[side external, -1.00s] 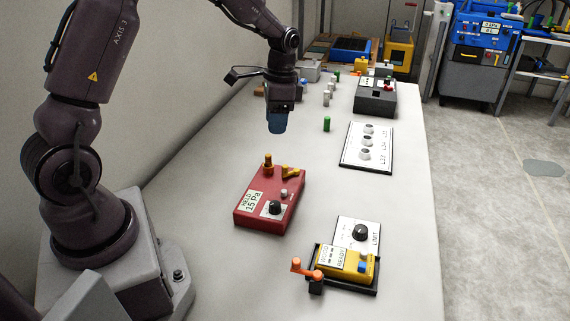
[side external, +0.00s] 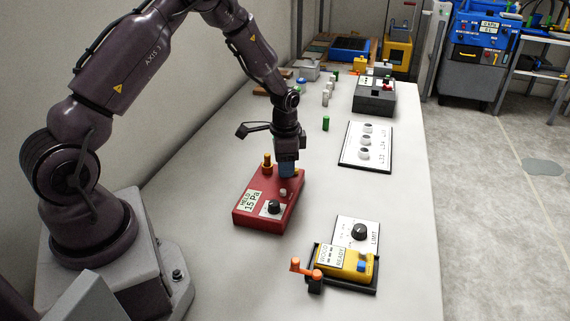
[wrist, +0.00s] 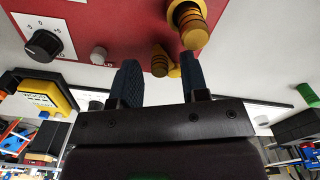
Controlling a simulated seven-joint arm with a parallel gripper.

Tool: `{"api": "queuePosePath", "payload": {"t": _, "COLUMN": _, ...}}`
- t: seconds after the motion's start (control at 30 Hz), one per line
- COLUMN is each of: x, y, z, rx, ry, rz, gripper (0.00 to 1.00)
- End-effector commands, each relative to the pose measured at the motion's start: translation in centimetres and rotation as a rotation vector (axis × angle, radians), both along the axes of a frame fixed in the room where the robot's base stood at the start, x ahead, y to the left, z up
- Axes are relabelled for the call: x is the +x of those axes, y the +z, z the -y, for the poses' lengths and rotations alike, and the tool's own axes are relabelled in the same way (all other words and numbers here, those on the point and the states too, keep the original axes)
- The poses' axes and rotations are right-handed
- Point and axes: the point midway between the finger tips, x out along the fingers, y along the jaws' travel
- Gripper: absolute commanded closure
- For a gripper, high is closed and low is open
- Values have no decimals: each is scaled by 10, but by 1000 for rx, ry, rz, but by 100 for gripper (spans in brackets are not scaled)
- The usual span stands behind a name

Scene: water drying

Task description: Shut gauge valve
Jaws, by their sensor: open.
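The red gauge box (side external: 250,215) sits on the bench with a "HELD 15 Pa" label, a black knob (side external: 274,207) and a small grey button (side external: 283,192). It carries a yellow valve handle (wrist: 161,62) and a taller yellow-orange post (side external: 267,162). My gripper (side external: 287,170) points down over the box's far right part and hides the handle in the side view. In the wrist view my gripper (wrist: 160,68) is open, with the handle showing between its blue fingers; contact cannot be told. The post (wrist: 187,22) is close to the right finger.
A three-knob panel (side external: 366,147) and a green peg (side external: 326,123) stand farther back. Bench between is clear.

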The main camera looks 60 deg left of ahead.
Motion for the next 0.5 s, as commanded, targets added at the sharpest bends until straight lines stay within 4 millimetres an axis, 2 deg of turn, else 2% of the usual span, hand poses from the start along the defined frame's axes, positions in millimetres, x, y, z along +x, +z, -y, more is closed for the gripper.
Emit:
{"api": "queuePosePath", "payload": {"t": 0.33, "x": 0, "y": -5, "z": 0, "rx": 1, "ry": 0, "rz": 1, "gripper": 59}}
{"api": "queuePosePath", "payload": {"t": 0.37, "x": 0, "y": -5, "z": 0, "rx": 1, "ry": 0, "rz": 1, "gripper": 63}}
{"api": "queuePosePath", "payload": {"t": 0.5, "x": 0, "y": -5, "z": 0, "rx": 1, "ry": 0, "rz": 1, "gripper": 96}}
